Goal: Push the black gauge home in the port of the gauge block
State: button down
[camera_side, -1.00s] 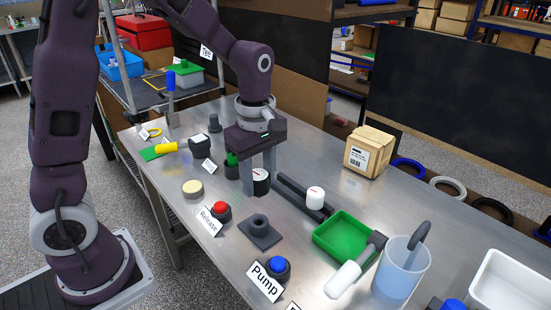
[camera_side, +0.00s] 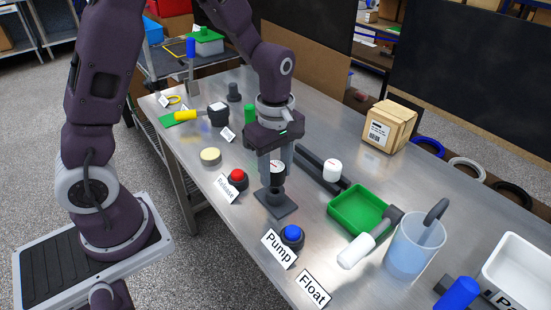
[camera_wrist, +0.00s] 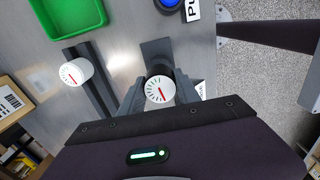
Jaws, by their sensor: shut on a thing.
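The black gauge (camera_side: 278,172), with a white dial face and red needle on top, is between the fingers of my gripper (camera_side: 276,170), which is shut on it. Its dial also shows in the wrist view (camera_wrist: 160,90). The dark gauge block (camera_side: 277,205) lies on the table directly below the gauge. In the wrist view the block's plate (camera_wrist: 157,52) shows partly behind the dial. The gauge stands about upright over the port, its lower end at or just above the collar. The port is hidden, so I cannot tell how deep the gauge sits.
A white gauge (camera_side: 332,168) stands by a dark rail (camera_side: 310,160) to the right. The red Release button (camera_side: 237,175) is left of the block and the blue Pump button (camera_side: 291,233) in front. A green tray (camera_side: 360,211) is to the right.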

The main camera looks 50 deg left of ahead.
jog(key=shift+f, duration=0.3)
jog(key=shift+f, duration=1.35)
jog(key=c, duration=0.8)
grip_release()
notch_tip(320, 180, up, 7)
jog(key=shift+r, duration=0.1)
